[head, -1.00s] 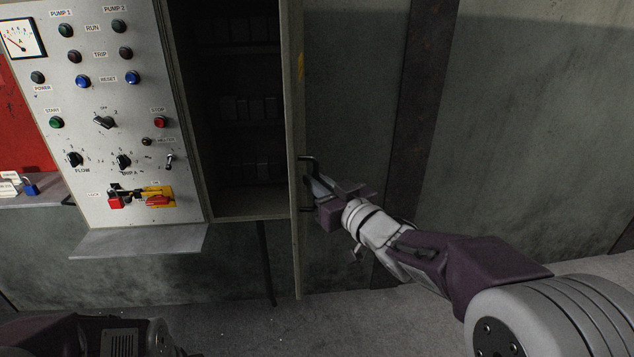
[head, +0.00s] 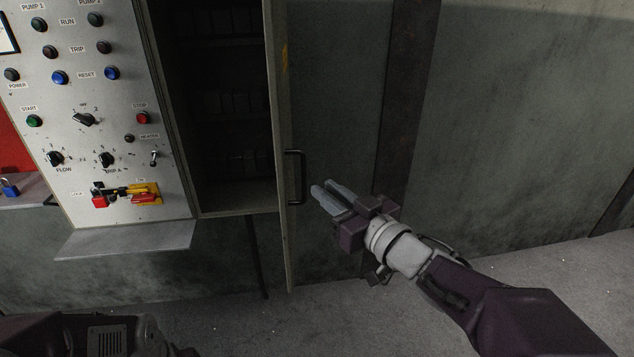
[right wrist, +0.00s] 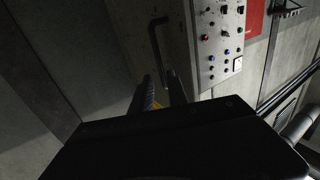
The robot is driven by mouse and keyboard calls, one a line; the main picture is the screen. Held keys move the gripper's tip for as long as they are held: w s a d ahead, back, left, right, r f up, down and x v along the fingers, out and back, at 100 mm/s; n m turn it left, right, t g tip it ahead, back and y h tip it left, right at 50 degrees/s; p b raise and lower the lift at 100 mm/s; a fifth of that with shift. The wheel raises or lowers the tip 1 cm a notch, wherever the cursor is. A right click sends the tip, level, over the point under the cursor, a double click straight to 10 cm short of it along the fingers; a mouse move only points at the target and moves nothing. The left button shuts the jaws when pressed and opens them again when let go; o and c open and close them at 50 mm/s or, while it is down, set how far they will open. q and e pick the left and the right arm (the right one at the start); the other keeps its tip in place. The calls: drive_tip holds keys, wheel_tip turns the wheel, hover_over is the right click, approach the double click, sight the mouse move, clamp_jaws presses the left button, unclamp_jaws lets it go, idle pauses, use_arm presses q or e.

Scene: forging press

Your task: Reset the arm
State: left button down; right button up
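My right gripper (head: 325,189) is in front of the grey wall, just right of the cabinet door's edge. Its two fingers are apart with nothing between them. The black door handle (head: 302,178) is a little to its left, clear of the fingertips. In the right wrist view the fingers (right wrist: 162,88) show a gap between them, and the handle (right wrist: 157,48) is beyond them. The cabinet door (head: 283,130) stands open, seen nearly edge-on. My left gripper is not in view; only dark parts of my body show at the bottom left.
The open cabinet (head: 232,200) has a dark interior with several rows of components. Left of it is a control panel (head: 125,95) with buttons, knobs and a red-yellow switch (head: 146,195). A shelf (head: 125,238) juts out below. A blue padlock (head: 9,187) is at far left. Wall and floor at right are clear.

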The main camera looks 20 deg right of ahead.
drive_tip(key=w+a+f+m+g+p, duration=0.2)
drive_tip(key=a+f+p, duration=0.2)
drive_tip(key=p, duration=0.1)
drive_tip(key=s+d+f+m+g+h+p, duration=0.15)
drive_tip(key=d+f+g+h, duration=0.35)
drive_tip(key=f, duration=0.6)
drive_tip(key=s+f+g, duration=0.4)
drive_tip(key=s, duration=0.4)
drive_tip(key=s+d+f+g+h, duration=0.1)
drive_tip(key=s+f+g, duration=0.3)
drive_tip(key=s, duration=0.3)
drive_tip(key=shift+s+d+f+m+g, duration=0.15)
drive_tip(key=shift+s+f+m+g, duration=0.25)
drive_tip(key=shift+f, duration=0.3)
